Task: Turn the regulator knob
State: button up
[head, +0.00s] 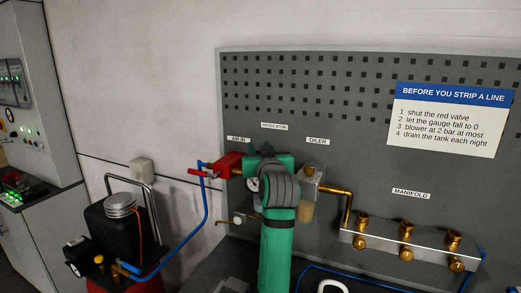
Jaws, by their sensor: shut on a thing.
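My green and grey arm rises in front of the pegboard and covers most of the regulator below its REGULATOR label (274,126). My gripper (266,149) is at the regulator's place, mostly hidden behind my wrist. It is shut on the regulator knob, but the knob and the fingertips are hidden. Part of a round white gauge (252,184) shows just left of my wrist. The knob's angle and the gauge reading cannot be made out.
A red valve (228,165) with a blue hose is close on the left. The oiler (309,183) is close on the right, with a brass pipe (338,191) to the manifold (395,242). The upper pegboard is clear around the sign (447,120).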

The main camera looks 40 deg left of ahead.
dwell(0.4)
jog(key=o, duration=1)
jog(key=shift+o, duration=0.2)
